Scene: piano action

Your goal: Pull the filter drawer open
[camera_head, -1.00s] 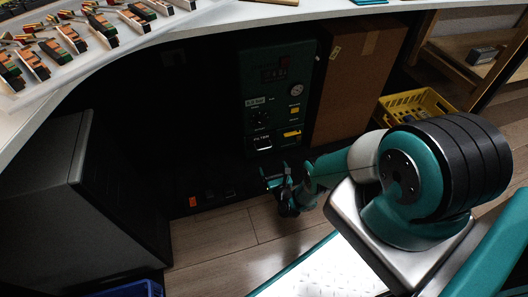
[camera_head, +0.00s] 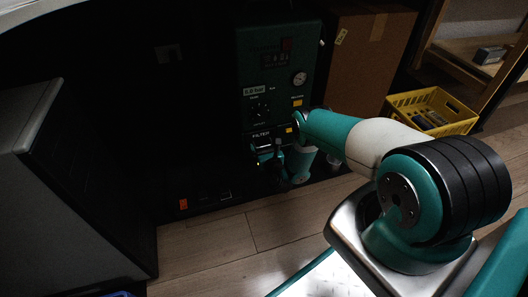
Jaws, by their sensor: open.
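The dark green machine (camera_head: 270,100) stands under the worktop, with a display, a round gauge and a knob on its front. The filter drawer (camera_head: 262,135), marked FILTER, is low on that front; its lower part is hidden behind my gripper. My gripper (camera_head: 266,153) is open right in front of the drawer's handle area. The picture is too dark and small to tell whether the jaws surround or touch the handle. No gap shows around the drawer.
A cardboard box (camera_head: 368,60) stands right of the machine. A yellow crate (camera_head: 430,110) with things in it is further right. A grey cabinet (camera_head: 75,200) stands at the left. The wooden floor (camera_head: 215,240) in front is clear.

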